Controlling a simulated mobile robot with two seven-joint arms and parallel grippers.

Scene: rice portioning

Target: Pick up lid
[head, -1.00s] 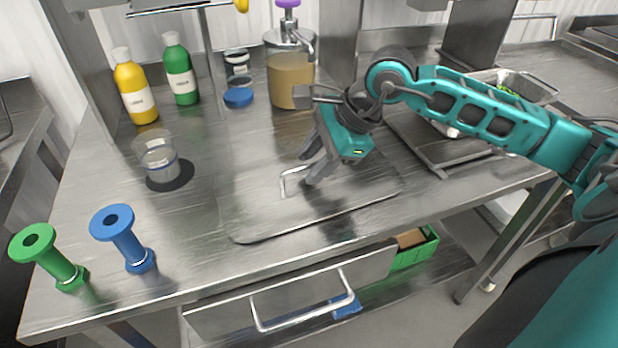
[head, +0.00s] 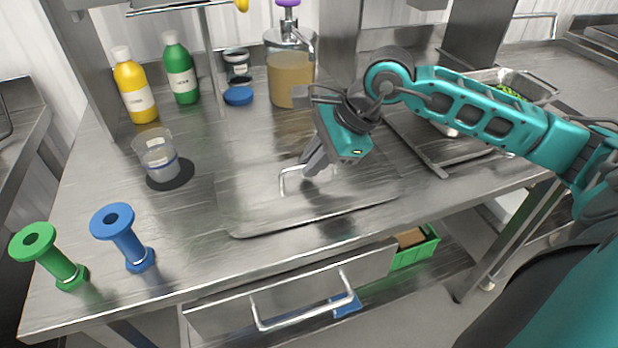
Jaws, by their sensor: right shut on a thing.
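A flat rectangular steel lid (head: 245,218) lies on the steel table in front of me, with a wire handle (head: 284,184) standing up near its middle. My right gripper (head: 306,172) reaches in from the right and points down at the handle. Its fingers are closed on the handle's right part. The lid looks flat on the table; I cannot tell any gap under it. My left gripper is not in view.
A clear cup (head: 158,158) stands on a dark round pad at left. Blue (head: 125,240) and green (head: 50,258) spools stand at the front left. Yellow (head: 137,92) and green (head: 180,75) bottles and a dispenser (head: 290,78) are at the back. A tray (head: 440,165) lies right.

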